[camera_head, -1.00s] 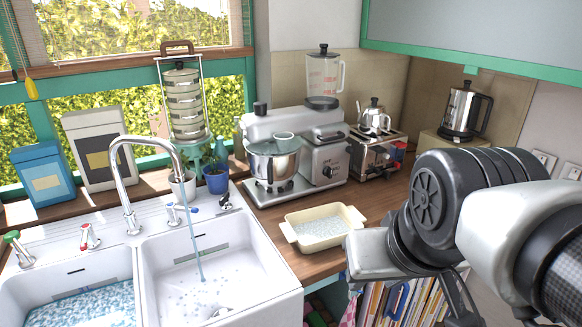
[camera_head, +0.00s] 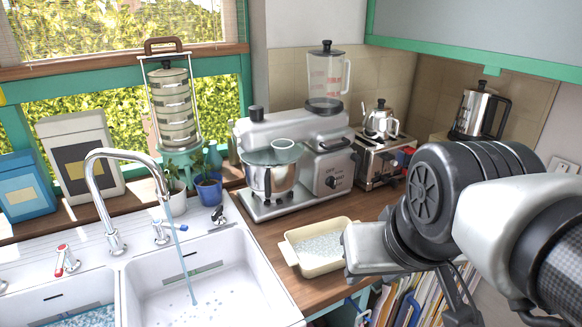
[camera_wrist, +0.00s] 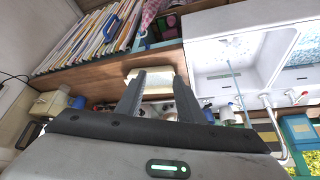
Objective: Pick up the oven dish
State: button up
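The oven dish (camera_head: 317,266) is a cream rectangular dish with a handle at each end and a pale speckled inside. It sits on the wooden counter, just right of the sink, in the head view. My arm's end covers a little of its right side there. In the wrist view the dish (camera_wrist: 151,76) shows beyond my fingers, partly hidden behind them. My gripper (camera_wrist: 158,76) has its two fingers spread apart with nothing between them touching. The dish lies apart from the fingertips. The fingertips are not visible in the head view.
A white sink (camera_head: 205,285) with a running tap (camera_head: 118,170) is left of the dish. A stand mixer (camera_head: 295,160) and a toaster (camera_head: 383,162) stand behind it. Books (camera_head: 402,300) fill a shelf below the counter's front edge. Some bare counter (camera_head: 265,228) lies around the dish.

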aim_at(315, 250)
jog(key=i+l+u, duration=0.15)
jog(key=l, duration=0.25)
jog(key=l+u, duration=0.15)
jog(key=l, duration=0.3)
jog(key=i+l+u, duration=0.15)
jog(key=l, duration=0.3)
